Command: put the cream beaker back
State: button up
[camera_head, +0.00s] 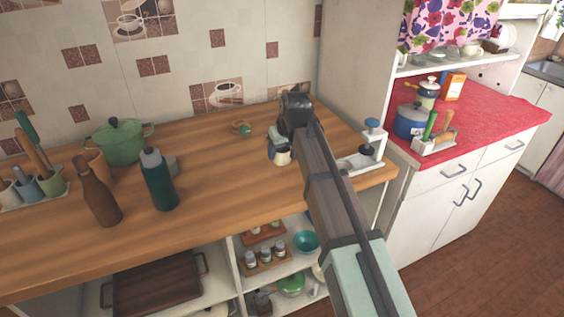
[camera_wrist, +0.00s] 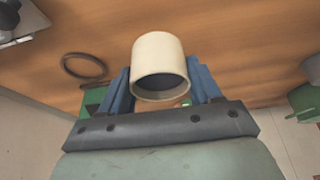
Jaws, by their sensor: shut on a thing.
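The cream beaker (camera_wrist: 160,62) is between the blue fingers of my gripper (camera_wrist: 160,88) in the wrist view, its open mouth facing the camera. My gripper is shut on it. In the head view my gripper (camera_head: 279,146) is over the right part of the wooden counter, and the beaker's cream side (camera_head: 283,157) shows just below the fingers. Part of the beaker is hidden by the fingers. I cannot tell whether it touches the counter.
A small brown-and-green item (camera_head: 241,128) lies left of my gripper. A white clamp-like device (camera_head: 368,150) with a blue knob stands at the counter's right end. A teal bottle (camera_head: 159,182), brown bottle (camera_head: 98,195) and green pot (camera_head: 121,142) stand left. Counter between is clear.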

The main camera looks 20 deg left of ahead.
aim_at(282, 161)
jog(key=shift+f, duration=2.2)
jog(key=shift+f, duration=0.1)
jog(key=o, duration=1.2)
jog(key=v, duration=1.2)
